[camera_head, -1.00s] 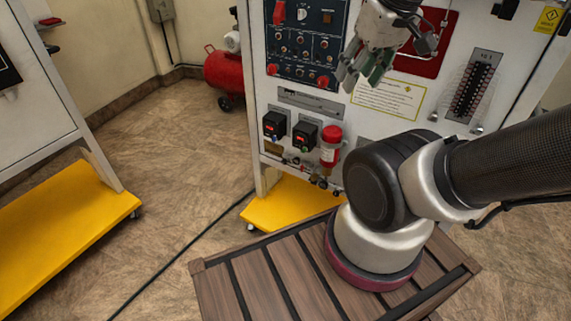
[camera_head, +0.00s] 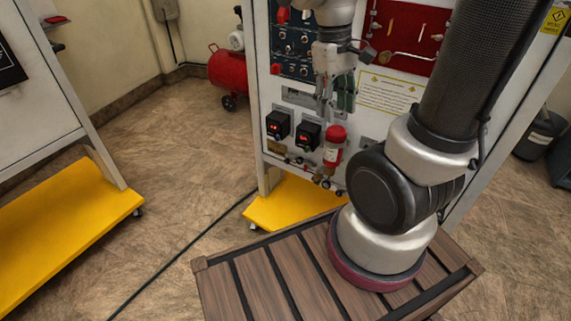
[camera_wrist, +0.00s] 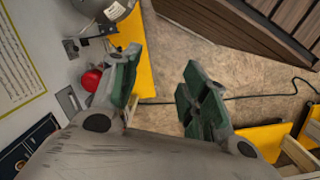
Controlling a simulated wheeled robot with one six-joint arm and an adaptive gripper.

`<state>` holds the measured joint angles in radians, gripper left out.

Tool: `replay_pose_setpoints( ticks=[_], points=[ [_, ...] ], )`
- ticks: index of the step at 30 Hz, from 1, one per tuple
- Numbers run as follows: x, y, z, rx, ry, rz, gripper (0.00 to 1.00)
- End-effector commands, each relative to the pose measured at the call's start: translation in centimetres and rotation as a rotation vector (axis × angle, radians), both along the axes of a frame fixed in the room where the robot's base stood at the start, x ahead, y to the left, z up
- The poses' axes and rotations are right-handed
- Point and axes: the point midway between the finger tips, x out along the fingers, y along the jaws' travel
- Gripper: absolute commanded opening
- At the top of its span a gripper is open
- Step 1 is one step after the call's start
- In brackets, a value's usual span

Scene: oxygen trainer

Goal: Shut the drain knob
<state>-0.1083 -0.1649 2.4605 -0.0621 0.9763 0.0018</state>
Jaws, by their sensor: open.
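The trainer's white panel (camera_head: 375,125) carries a red-capped cylinder (camera_head: 334,146) on its lower part, with small brass and dark fittings (camera_head: 322,178) beneath it. I cannot tell which of these small fittings is the drain knob. My gripper (camera_head: 335,108) hangs in front of the panel, above the red-capped cylinder and apart from it, with its fingers pointing down. In the wrist view my gripper (camera_wrist: 158,92) is open, with nothing between its green-padded fingers. A red rounded part (camera_wrist: 91,80) shows beside the left finger, partly hidden by it.
A yellow base (camera_head: 290,205) lies below the panel. My arm rises from a slatted wooden platform (camera_head: 250,280). Floor on the left is open, crossed by a black cable (camera_head: 180,257).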

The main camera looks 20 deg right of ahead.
Motion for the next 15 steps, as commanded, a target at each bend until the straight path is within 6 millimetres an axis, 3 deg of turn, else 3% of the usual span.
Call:
replay_pose_setpoints(
  ticks=[8,15],
  points=[
    [5.7,-1.2,-7.9,-0.173,0.331,0.228,0.45],
    [10.2,-2.8,-16.4,-0.332,0.608,0.513,0.45]
  ],
)
